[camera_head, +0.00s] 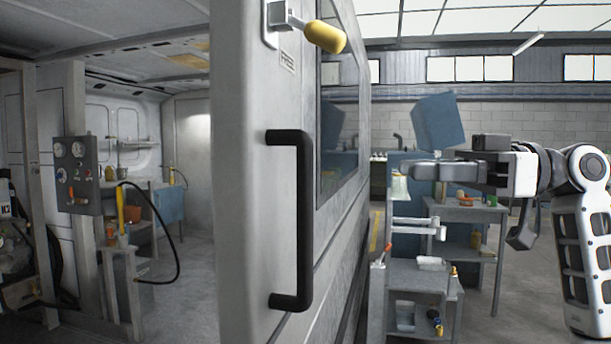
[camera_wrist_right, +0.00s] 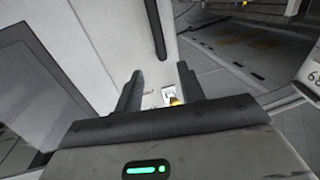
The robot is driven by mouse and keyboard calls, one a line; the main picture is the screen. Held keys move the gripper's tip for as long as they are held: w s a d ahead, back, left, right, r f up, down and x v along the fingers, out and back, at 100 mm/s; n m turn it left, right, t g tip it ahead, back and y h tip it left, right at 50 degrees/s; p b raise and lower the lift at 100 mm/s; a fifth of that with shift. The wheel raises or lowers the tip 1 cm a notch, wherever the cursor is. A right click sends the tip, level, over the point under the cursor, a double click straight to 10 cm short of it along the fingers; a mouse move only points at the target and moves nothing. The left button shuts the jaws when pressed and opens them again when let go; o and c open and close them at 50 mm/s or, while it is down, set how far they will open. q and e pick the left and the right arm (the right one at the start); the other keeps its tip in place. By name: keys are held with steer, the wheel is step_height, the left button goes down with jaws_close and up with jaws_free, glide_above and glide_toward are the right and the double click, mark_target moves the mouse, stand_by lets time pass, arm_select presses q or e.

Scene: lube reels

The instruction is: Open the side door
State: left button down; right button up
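The side door (camera_head: 240,180) is a pale grey panel in the middle of the head view, with a window (camera_head: 340,130) on its right face. The doorway to its left stands open and shows the interior. A black vertical bar handle (camera_head: 304,220) is on the door's edge face. Above it is a latch with a yellow knob (camera_head: 325,36). My right gripper (camera_head: 412,170) is to the right of the door, apart from the handle. In the right wrist view my right gripper (camera_wrist_right: 160,85) has its fingers spread with nothing held; the yellow knob (camera_wrist_right: 175,101) shows beyond them. My left gripper is not in view.
Inside, a gauge panel (camera_head: 80,175) and a small stand (camera_head: 122,270) are at the left. Behind my right arm are a workbench (camera_head: 470,212) and a low shelf unit (camera_head: 420,278) with small items. Floor shows inside the doorway.

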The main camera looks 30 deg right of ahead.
steer(key=p+x, duration=0.4)
steer(key=x, duration=1.1)
steer(key=shift+w+f, duration=0.1)
steer(key=shift+d, duration=0.1)
jaws_close()
